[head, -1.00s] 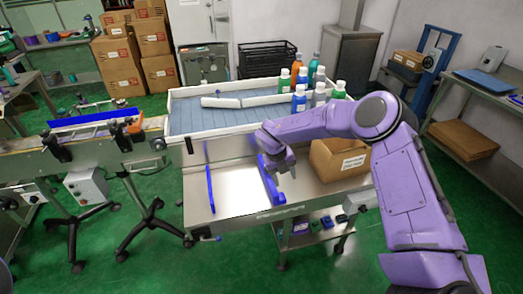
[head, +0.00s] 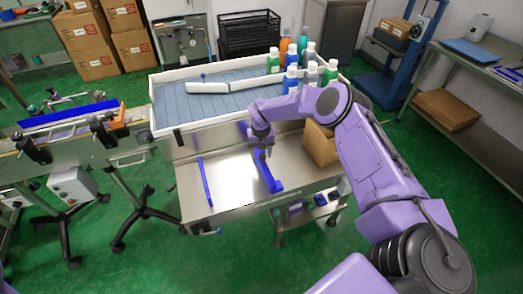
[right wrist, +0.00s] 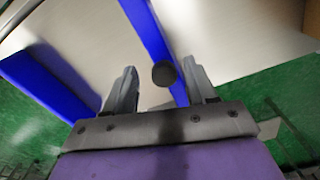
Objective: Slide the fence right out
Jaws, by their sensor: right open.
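A blue fence (head: 267,173) stands on the steel table top (head: 228,180), running from back to front. My right gripper (head: 262,149) is at the fence's far end, pointing down. In the right wrist view, a blue bar (right wrist: 147,30) runs up from between the fingers of my right gripper (right wrist: 165,85). A dark round knob (right wrist: 163,74) sits between the open fingers; I see no clear grip on it. A thinner blue rail (head: 204,182) stands to the left on the same table. My left gripper is not in view.
A cardboard box (head: 321,145) stands right of the fence, beside my right arm. Behind is a white-walled tray (head: 160,128) with several bottles (head: 291,78). A conveyor (head: 62,146) stands at the left. The steel top between the two blue pieces is clear.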

